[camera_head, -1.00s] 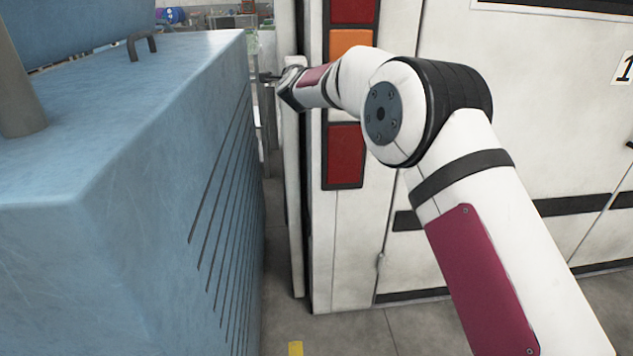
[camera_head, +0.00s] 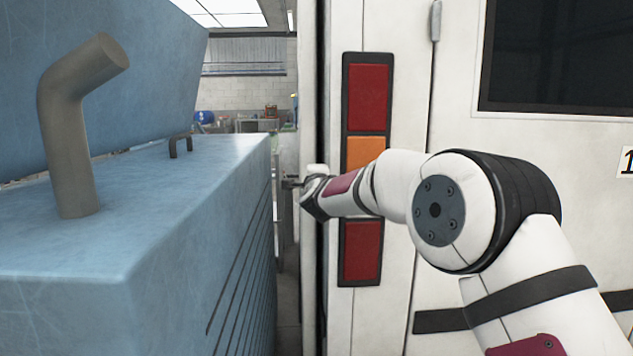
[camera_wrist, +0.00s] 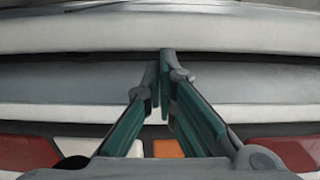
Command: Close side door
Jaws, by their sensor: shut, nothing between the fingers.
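The side door (camera_head: 308,110) shows edge-on in the head view as a narrow white upright panel at the left end of the white vehicle body (camera_head: 410,90). A thin dark gap runs between door and body. My gripper (camera_head: 290,183) reaches across the door's edge at mid-height, on its left side; whether it touches the door cannot be told. In the wrist view my gripper (camera_wrist: 165,58) is shut and empty, its fingertips together in front of pale horizontal bands. The door's outer face and hinge are hidden.
A large blue machine (camera_head: 150,210) with a grey bent pipe (camera_head: 70,130) stands close on the left, leaving a narrow passage beside the door. Red and orange lamps (camera_head: 365,95) are on the vehicle body. A workbench area (camera_head: 250,120) lies far behind.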

